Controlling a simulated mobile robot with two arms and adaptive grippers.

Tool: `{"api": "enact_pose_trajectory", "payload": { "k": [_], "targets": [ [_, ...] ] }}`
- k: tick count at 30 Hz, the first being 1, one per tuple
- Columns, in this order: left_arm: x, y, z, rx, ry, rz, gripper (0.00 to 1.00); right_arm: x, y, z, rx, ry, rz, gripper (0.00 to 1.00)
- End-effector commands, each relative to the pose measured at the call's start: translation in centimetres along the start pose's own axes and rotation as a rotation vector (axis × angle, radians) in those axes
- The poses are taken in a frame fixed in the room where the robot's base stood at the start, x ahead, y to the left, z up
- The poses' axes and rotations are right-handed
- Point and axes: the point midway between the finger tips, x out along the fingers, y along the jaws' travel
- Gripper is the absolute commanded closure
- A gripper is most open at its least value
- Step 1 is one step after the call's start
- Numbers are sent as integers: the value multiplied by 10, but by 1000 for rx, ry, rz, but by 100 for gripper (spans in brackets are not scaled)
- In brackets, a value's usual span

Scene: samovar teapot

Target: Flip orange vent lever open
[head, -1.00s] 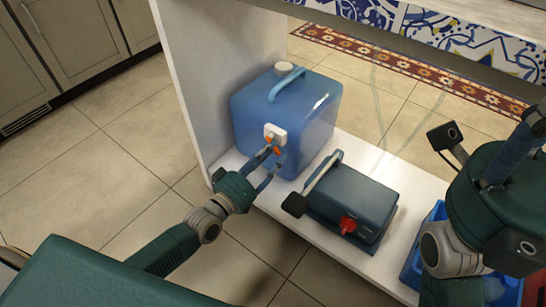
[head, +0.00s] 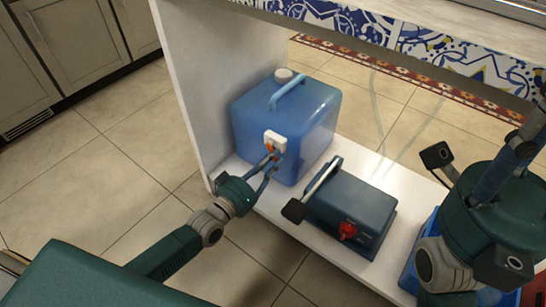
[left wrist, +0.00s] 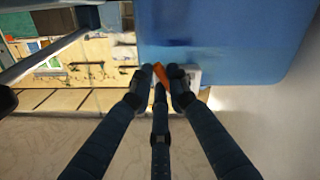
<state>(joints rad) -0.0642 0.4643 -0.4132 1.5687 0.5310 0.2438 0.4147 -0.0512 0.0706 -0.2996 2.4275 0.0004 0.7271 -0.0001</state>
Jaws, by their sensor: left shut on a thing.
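A blue tank (head: 300,125) with a light blue top handle and a pale cap stands on a white shelf. Its side facing me bears a white plate (head: 275,141) with the orange vent lever (head: 270,148). My left gripper (head: 268,160) is at the lever, its fingers shut on it. In the left wrist view, the orange lever (left wrist: 160,73) shows between the fingertips, beside the white plate (left wrist: 193,76). The fingers hide part of the lever, and its exact angle is hard to tell. My right gripper (head: 508,160) is at the right edge, partly cut off, away from the tank.
A dark blue box (head: 350,205) with a red knob (head: 347,230) and a black-ended handle (head: 294,211) sits right of the tank. A blue crate (head: 410,262) is partly hidden under my right arm. A white upright panel (head: 195,80) rises left of the tank. Floor in front is clear.

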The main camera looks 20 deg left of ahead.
Motion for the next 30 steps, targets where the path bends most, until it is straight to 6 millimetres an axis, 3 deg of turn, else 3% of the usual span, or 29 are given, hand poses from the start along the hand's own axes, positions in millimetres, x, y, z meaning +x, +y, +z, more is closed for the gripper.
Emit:
{"api": "enact_pose_trajectory", "payload": {
  "k": [9, 10, 13, 23, 30],
  "targets": [
    [0, -1, 0, 30, -1, 0, 100, -1, 0, 0, 1, -3, 1, 60],
    [0, -1, 0, 30, 0, 0, 82, -1, 0, 0, 1, -3, 1, 60],
    [0, -2, 1, 30, -1, 0, 65, -1, 0, 0, 1, -3, 1, 60],
    [-3, -1, 1, 28, -1, 0, 65, 0, 0, -1, 1, -2, 1, 60],
    [-39, -2, 2, 28, -5, -1, 65, 0, 0, -1, 1, -2, 1, 60]
  ]
}}
